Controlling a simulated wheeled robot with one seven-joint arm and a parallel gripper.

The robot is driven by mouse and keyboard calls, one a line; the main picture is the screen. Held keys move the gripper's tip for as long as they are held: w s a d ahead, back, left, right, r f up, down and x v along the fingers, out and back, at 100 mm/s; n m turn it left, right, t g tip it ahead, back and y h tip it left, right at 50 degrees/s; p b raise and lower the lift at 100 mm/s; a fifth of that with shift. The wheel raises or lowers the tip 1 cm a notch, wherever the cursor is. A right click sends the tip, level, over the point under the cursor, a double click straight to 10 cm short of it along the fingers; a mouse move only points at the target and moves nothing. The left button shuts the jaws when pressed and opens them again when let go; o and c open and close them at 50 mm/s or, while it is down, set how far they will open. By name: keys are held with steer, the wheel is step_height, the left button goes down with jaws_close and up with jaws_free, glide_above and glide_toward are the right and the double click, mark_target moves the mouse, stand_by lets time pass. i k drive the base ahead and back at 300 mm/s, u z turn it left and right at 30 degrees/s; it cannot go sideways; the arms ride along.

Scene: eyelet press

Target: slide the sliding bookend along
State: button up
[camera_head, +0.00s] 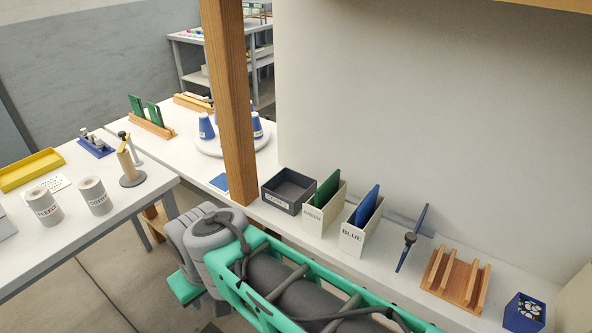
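No part is marked as the sliding bookend, and I cannot tell for sure which one it is. A slim blue bar with a dark knob (410,239) stands out on the white shelf, right of the BLUE bin; it looks like a rail with a slider. Right of it is a wooden rack (436,272) with upright slats and empty slots. My green and grey arm crosses the lower middle of the view, in front of the shelf. My gripper's fingers do not show.
The shelf also holds a dark open tray (268,197), a GREEN bin (317,218) and a BLUE bin (354,238) with boards in them, and a blue box (523,314). A wooden post (233,110) rises behind. The left table holds labelled rolls (93,197) and a yellow tray (30,168).

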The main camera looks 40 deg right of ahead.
mark_target(411, 238)
steer(key=k, duration=0.8)
steer(key=u, duration=1.05)
steer(key=i, duration=0.9)
steer(key=z, duration=3.45)
steer(key=i, duration=0.5)
steer(key=z, duration=0.2)
